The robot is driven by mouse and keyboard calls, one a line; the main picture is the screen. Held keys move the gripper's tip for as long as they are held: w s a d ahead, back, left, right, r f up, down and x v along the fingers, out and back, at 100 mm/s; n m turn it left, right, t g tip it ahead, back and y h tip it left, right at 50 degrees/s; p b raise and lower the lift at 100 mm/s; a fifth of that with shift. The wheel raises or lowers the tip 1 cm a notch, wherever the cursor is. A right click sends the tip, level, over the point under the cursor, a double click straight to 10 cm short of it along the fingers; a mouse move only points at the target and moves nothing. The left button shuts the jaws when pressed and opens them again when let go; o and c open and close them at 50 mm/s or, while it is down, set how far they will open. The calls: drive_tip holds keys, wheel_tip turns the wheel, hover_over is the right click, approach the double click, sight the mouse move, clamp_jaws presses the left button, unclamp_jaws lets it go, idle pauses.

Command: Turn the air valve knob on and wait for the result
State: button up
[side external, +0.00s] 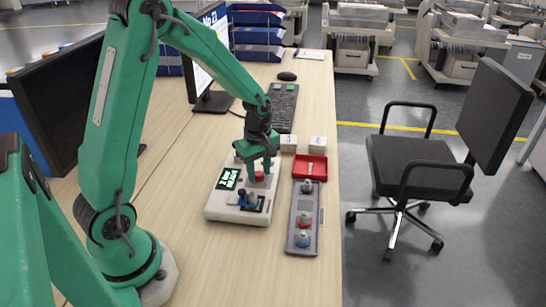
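A white control box (222,211) stands on the wooden desk. I see no clear contact, and the fingers partly hide the box's back right.
A grey tray (293,228) with several knob-like parts lies right of the box. Behind it are a red bin (322,168) and small boxes (318,143). A keyboard (284,108), monitors and blue trays stand farther back. The desk's front is clear; a chair stands right.

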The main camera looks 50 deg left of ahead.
drive_tip(key=c, duration=0.6)
drive_tip(key=shift+c, duration=0.2)
drive_tip(key=shift+m, duration=0.5)
drive_tip(key=m, duration=0.3)
drive_tip(key=shift+m, duration=0.3)
drive_tip(key=m, duration=0.4)
drive_tip(key=shift+m, duration=0.3)
drive_tip(key=m, duration=0.4)
drive_tip(key=shift+m, duration=2.1)
